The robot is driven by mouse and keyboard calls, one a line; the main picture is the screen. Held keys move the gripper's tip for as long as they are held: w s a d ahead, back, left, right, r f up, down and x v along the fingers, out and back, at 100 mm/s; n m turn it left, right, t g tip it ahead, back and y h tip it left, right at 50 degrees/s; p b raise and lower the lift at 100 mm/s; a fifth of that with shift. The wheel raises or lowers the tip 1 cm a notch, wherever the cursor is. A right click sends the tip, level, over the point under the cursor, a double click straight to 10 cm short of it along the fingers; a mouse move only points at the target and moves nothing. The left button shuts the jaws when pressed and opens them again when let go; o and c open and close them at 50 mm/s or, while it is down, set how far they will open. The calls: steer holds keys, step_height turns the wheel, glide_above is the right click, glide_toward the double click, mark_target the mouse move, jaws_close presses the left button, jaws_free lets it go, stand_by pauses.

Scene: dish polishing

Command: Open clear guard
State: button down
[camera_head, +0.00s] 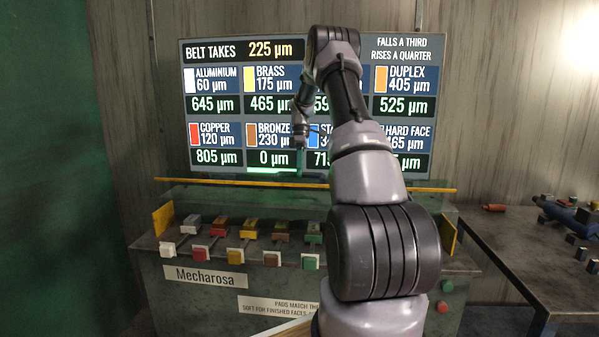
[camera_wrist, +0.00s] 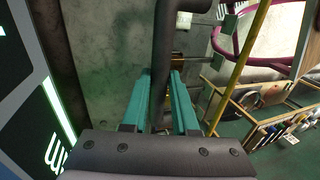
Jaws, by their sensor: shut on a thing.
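A long yellow strip (camera_head: 230,182) runs across the back of the grey machine in the head view, and yellow pieces stand at both ends; it looks like the edging of the clear guard, whose pane I cannot make out. A yellow bar (camera_wrist: 242,70) also shows in the wrist view. My gripper (camera_head: 299,142) is above the strip, in front of the display. In the wrist view, the teal fingers of my gripper (camera_wrist: 161,88) are closed around a dark bar (camera_wrist: 161,50), probably the guard's handle. The bar's lower end is hidden by the gripper.
Coloured pads (camera_head: 250,229) and buttons line the machine front. A lit display (camera_head: 225,50) stands close behind my gripper. A dark side table (camera_head: 520,240) with small parts is at right. The wrist view shows a purple ring frame (camera_wrist: 225,45) and a wooden rack (camera_wrist: 255,125).

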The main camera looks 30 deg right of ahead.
steer(key=shift+s+d+f, duration=0.1)
steer(key=shift+f, duration=0.15)
steer(key=c, duration=0.7)
jaws_free()
steer(key=shift+r, duration=0.1)
steer(key=shift+r, duration=0.1)
step_height(320, 180, up, 10)
steer(key=shift+f, duration=0.1)
